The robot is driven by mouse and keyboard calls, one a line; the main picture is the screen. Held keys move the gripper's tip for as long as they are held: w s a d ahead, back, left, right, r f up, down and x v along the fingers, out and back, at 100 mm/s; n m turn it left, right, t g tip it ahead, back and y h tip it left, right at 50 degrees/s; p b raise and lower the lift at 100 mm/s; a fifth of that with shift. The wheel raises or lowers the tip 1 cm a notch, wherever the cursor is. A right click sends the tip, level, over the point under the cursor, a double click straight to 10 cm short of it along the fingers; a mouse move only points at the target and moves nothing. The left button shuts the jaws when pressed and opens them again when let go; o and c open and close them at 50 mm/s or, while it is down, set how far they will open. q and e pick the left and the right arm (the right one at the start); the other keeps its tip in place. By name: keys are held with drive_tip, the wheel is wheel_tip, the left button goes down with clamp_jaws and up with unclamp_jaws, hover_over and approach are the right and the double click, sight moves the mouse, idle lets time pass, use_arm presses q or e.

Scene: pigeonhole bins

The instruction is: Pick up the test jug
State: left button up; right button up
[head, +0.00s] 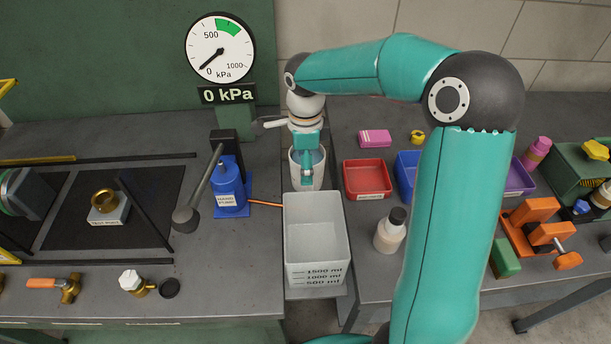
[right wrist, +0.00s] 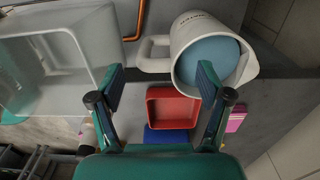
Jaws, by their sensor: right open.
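The test jug is a white jug with blue inside; it stands behind the clear measuring tank in the head view (head: 318,177), partly hidden by my right gripper (head: 306,172). In the right wrist view the jug (right wrist: 188,78) shows at upper right, with its handle (right wrist: 148,54) pointing left. My right gripper (right wrist: 160,78) is open, its two fingers apart. The handle appears in the gap beyond the fingertips, and one fingertip overlaps the jug's body in the picture. I cannot tell whether they touch. My left gripper is in neither view.
The tank (head: 316,240) stands in front of the jug. A blue hand pump (head: 229,188) is on the left, below a gauge (head: 220,48) reading 0. A red bin (head: 367,179) and a pink box (head: 374,137) are on the right. A bottle (head: 391,232) stands near my arm.

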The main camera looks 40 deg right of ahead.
drive_tip(key=f, duration=0.2)
drive_tip(key=s+f+p, duration=0.1)
drive_tip(key=f, duration=0.2)
drive_tip(key=shift+s, duration=0.1)
drive_tip(key=shift+f, duration=0.4)
drive_tip(key=shift+c, duration=0.4)
drive_tip(key=c, duration=1.3)
drive_tip(key=shift+r, duration=0.15)
wheel_tip(320, 180, up, 20)
